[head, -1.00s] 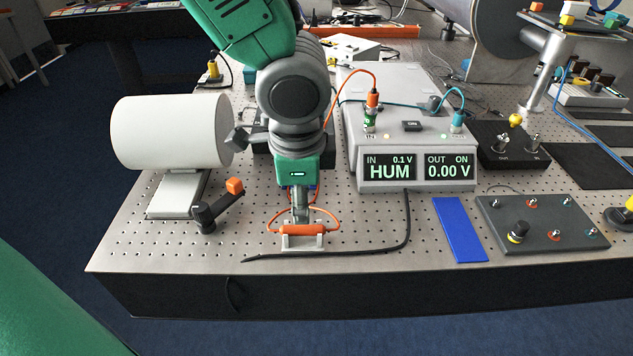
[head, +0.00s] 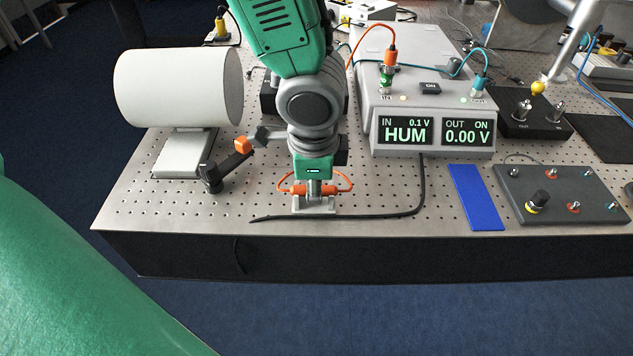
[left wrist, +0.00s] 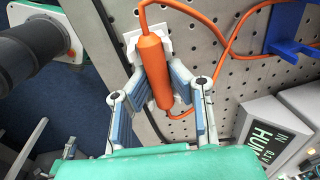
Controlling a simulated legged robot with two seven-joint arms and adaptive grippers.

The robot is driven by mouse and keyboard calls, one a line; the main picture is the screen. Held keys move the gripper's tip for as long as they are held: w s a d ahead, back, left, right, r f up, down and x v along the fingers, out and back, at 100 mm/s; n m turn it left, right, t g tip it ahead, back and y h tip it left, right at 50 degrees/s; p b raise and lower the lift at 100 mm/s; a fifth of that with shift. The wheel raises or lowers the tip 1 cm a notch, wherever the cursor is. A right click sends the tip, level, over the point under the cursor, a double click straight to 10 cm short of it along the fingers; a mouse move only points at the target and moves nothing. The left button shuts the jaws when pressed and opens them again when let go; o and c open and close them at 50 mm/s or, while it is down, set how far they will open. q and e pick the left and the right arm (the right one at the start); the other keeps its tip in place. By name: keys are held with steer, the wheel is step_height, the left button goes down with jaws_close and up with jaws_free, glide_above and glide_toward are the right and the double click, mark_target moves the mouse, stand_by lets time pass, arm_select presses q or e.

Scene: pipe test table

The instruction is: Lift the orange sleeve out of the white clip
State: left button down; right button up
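The orange sleeve (head: 299,190) lies left to right in the white clip (head: 314,207) near the table's front edge. An orange cable loops back from its ends. My left gripper (head: 315,188) points down over the sleeve from behind. In the left wrist view, the sleeve (left wrist: 154,70) is between the two blue-padded fingers (left wrist: 160,82), one on each side. The pads are very near its sides; whether both press on it cannot be told. The white clip (left wrist: 130,40) shows behind the sleeve, partly hidden. My right gripper is not in view.
A crank with an orange knob (head: 242,145) and a white cylinder (head: 175,88) stand left of the gripper. A black cable (head: 350,216) runs just right of the clip. The HUM meter box (head: 432,132), a blue strip (head: 475,197) and a grey switch panel (head: 560,192) are to the right.

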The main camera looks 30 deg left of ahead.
mark_target(323, 186)
arm_select(q)
steer(key=shift+w+d+r, duration=0.25)
steer(key=shift+d+r, duration=0.05)
steer(key=shift+d, duration=0.25)
steer(key=shift+w+d+r, duration=0.1)
steer(key=shift+d, duration=0.35)
steer(key=shift+a+r+p, duration=0.4)
steer(key=shift+a+p, duration=0.15)
steer(key=shift+p, duration=0.1)
steer(key=shift+r, duration=0.15)
steer(key=shift+d+r+p, duration=0.45)
steer(key=shift+r+p, duration=0.35)
steer(key=shift+p, duration=0.2)
steer(key=shift+a+r+p, duration=0.2)
steer(key=shift+r+p, duration=0.05)
steer(key=shift+p, duration=0.05)
steer(key=shift+a, duration=0.25)
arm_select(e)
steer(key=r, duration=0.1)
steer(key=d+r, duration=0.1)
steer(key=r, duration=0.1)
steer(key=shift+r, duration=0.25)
